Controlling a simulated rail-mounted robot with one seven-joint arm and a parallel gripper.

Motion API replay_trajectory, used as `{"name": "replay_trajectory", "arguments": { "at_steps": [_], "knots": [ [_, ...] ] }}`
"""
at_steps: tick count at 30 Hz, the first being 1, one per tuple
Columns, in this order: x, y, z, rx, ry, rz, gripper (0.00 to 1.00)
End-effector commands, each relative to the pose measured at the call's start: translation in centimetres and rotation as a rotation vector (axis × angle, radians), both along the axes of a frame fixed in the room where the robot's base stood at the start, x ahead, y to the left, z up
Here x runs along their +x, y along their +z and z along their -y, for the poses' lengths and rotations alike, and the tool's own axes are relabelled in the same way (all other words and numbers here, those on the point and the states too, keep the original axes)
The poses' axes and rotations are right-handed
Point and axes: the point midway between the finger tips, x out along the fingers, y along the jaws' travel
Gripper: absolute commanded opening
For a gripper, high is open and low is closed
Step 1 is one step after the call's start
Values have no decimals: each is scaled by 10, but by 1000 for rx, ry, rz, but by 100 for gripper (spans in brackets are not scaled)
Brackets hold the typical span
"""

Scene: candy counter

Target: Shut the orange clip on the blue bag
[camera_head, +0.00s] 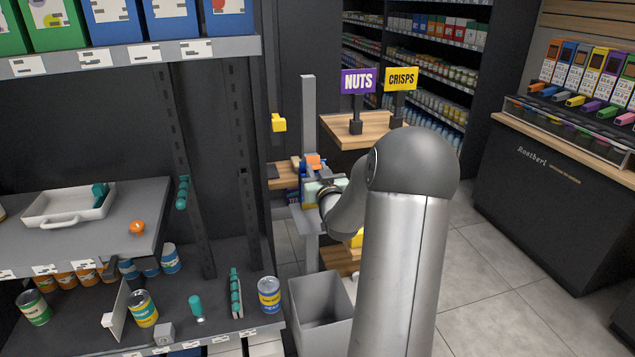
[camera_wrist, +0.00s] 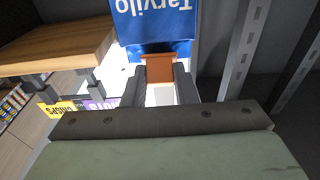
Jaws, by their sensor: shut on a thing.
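The blue bag (camera_wrist: 153,22) fills the top middle of the wrist view, with large pale lettering upside down. The orange clip (camera_wrist: 159,69) sits at the bag's edge, between the two fingers of my gripper (camera_wrist: 166,78). The fingers are shut on the clip, one on each side. Whether the clip itself is fully closed cannot be told. My gripper (camera_head: 322,184) is there too, partly hidden by my arm.
Wooden shelves with NUTS (camera_head: 358,82) and CRISPS (camera_head: 401,79) signs stand just behind and right of the bag. The grey post (camera_head: 308,110) rises close by. A grey bin (camera_head: 321,309) stands below. Shelves with cans are at left; a counter (camera_head: 560,200) is at right.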

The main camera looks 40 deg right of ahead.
Motion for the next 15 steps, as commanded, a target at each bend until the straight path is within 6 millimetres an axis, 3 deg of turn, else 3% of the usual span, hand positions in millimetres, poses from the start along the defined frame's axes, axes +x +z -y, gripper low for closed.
{"name": "replay_trajectory", "arguments": {
  "at_steps": [1,4,15],
  "knots": [
    [1,-10,0,-13,0,24,3],
    [2,-13,1,-29,0,64,3],
    [3,-9,1,-67,0,158,3]
  ]
}}
